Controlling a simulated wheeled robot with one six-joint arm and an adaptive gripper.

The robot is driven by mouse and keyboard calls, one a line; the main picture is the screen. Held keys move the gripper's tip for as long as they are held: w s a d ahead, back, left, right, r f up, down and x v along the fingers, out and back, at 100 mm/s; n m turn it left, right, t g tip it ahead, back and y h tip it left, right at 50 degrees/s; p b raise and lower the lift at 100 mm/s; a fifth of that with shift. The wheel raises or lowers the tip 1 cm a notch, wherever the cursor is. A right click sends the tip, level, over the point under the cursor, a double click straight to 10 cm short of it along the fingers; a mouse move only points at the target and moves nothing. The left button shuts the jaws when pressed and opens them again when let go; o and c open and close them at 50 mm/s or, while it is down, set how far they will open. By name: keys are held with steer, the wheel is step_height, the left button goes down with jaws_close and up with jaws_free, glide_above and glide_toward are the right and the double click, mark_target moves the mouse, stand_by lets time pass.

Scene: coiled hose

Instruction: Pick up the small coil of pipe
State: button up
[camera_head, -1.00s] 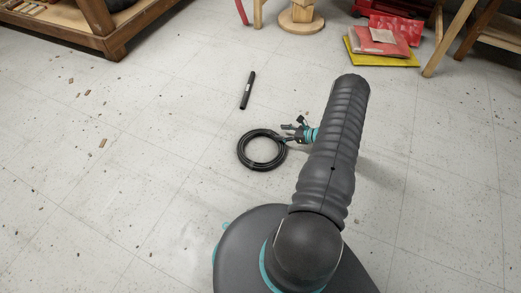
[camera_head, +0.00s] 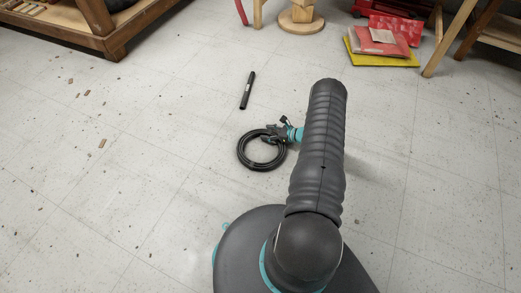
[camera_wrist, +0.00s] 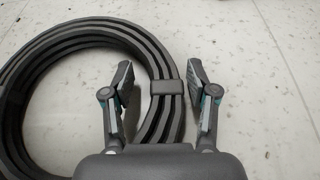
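The small coil of pipe (camera_head: 243,153) is a dark ring lying on the tiled floor in the head view. In the wrist view the coil (camera_wrist: 41,57) fills the left and middle, with a dark clip or band (camera_wrist: 166,87) around its strands. My gripper (camera_head: 271,135) is over the coil's upper right side. In the wrist view my gripper (camera_wrist: 160,80) is open, one finger on each side of the coil's right side near the band. The left finger overlaps the inside of the ring, and the right finger is over the floor outside. Whether the fingers touch the coil cannot be told.
A short black tube (camera_head: 247,90) lies on the floor beyond the coil. A wooden bench (camera_head: 112,42) stands at the back left. Red and yellow packages (camera_head: 385,45) and wooden legs are at the back right. The floor around the coil is mostly clear.

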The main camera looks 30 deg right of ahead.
jaws_close()
